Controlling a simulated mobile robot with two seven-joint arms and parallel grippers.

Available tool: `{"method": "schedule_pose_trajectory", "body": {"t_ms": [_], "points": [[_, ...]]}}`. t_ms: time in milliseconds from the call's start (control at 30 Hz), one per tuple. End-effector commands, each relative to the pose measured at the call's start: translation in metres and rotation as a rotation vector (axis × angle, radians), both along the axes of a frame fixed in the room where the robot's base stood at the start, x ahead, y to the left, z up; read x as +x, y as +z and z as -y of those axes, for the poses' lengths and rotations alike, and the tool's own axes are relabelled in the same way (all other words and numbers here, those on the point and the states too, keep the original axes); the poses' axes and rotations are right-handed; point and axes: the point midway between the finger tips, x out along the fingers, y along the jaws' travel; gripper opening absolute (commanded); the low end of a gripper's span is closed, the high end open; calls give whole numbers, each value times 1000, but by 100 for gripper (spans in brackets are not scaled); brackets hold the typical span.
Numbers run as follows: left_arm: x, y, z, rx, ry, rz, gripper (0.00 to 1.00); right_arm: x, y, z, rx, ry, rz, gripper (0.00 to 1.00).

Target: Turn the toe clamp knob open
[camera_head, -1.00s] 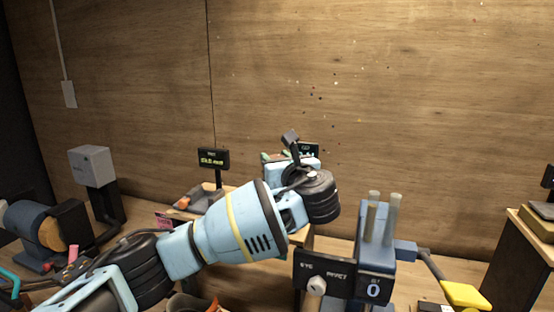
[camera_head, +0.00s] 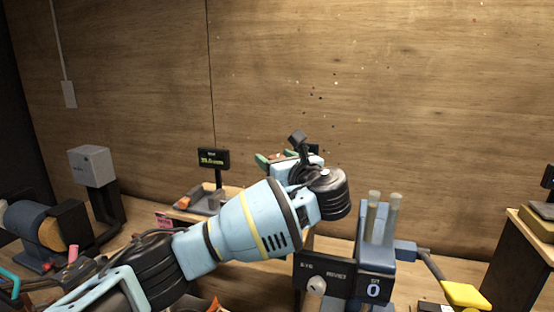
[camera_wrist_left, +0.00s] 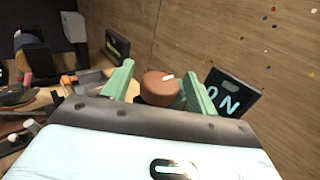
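The round red-brown knob with a white mark (camera_wrist_left: 160,88) is between the two green fingers of my left gripper (camera_wrist_left: 158,86) in the left wrist view. The fingers stand apart. A gap shows between the left finger and the knob, and the right finger is very close to it; I cannot tell whether they touch. In the head view, the green fingertips of my left gripper (camera_head: 276,160) show just past my wrist, which hides most of the clamp. My right gripper is not in view.
A display reading 0 N (camera_wrist_left: 232,95) stands just right of the knob. A small black display (camera_head: 213,158) stands behind my arm. A blue fixture with two upright posts (camera_head: 375,245) and a yellow-ended lever (camera_head: 464,294) are at right. A wooden wall closes the back.

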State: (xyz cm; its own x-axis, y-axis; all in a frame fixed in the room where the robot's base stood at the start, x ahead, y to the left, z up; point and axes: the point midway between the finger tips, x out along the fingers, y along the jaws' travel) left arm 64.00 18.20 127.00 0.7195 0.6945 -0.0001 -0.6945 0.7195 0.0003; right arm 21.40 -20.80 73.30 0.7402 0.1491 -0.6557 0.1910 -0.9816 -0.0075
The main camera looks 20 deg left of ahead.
Motion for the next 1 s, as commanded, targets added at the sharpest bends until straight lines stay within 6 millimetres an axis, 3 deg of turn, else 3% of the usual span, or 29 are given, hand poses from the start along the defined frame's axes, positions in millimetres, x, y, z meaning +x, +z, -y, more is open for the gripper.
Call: {"method": "schedule_pose_trajectory", "body": {"t_ms": [333, 700, 1000], "points": [[-4, 0, 5, 0, -4, 0, 58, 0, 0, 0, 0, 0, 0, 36], [-43, 0, 43, 0, -5, 0, 58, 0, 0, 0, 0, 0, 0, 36], [-56, 0, 54, 0, -1, 0, 58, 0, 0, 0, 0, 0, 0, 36]]}}
